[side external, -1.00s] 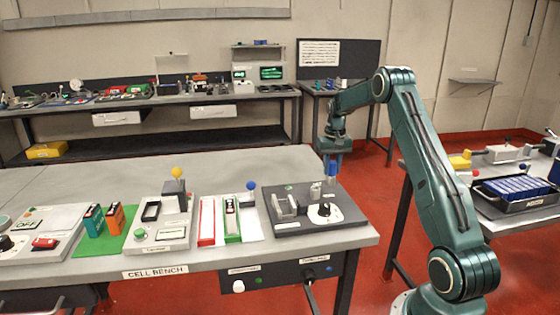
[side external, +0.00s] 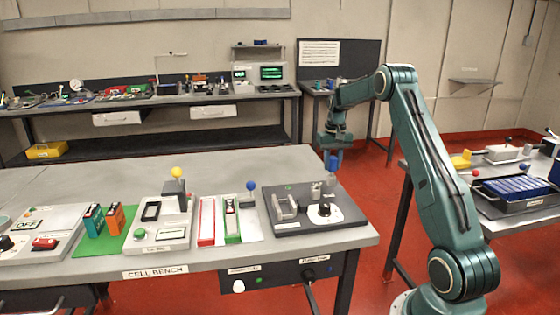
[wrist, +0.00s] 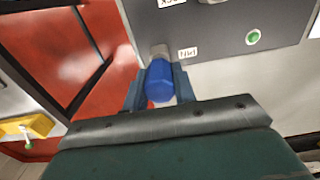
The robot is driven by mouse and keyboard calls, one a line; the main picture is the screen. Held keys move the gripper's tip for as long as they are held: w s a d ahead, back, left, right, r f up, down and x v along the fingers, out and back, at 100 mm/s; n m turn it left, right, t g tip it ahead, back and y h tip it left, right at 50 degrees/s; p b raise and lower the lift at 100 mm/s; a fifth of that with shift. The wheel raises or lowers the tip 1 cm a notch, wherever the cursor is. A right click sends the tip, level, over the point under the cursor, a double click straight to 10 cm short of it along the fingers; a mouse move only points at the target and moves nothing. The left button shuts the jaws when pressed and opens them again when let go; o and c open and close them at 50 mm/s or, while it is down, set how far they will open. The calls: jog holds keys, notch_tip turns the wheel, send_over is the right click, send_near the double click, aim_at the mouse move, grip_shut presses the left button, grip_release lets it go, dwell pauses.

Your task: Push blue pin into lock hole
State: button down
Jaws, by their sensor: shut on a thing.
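The blue pin (side external: 332,163) stands upright at the back right of the dark grey fixture plate (side external: 343,217). My gripper (side external: 333,157) is above that corner, with its fingers around the pin's blue head. In the wrist view the blue head (wrist: 158,82) sits between the two fingers of my gripper (wrist: 160,88), which are shut on it. A grey cylindrical part (wrist: 160,52) shows just beyond the head, beside a label reading PIN. The lock hole itself cannot be made out; a partly cut-off label (wrist: 172,3) is at the top edge.
The plate also bears a clear-grey bracket (side external: 284,207), a metal post (side external: 315,191) and a black-and-white dial (side external: 325,210). A green button (wrist: 253,37) shows in the wrist view. The back of the bench (side external: 240,163) is clear.

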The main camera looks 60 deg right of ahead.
jog(key=shift+r, duration=1.65)
dwell(0.8)
jog(key=shift+r, duration=2.35)
jog(key=a, duration=1)
jog(key=shift+w+a+r, duration=0.3)
jog(key=shift+w+r, duration=0.05)
jog(key=shift+r, duration=0.05)
jog(key=shift+f, duration=0.15)
jog(key=shift+f, duration=2.75)
jog(key=shift+f, duration=0.1)
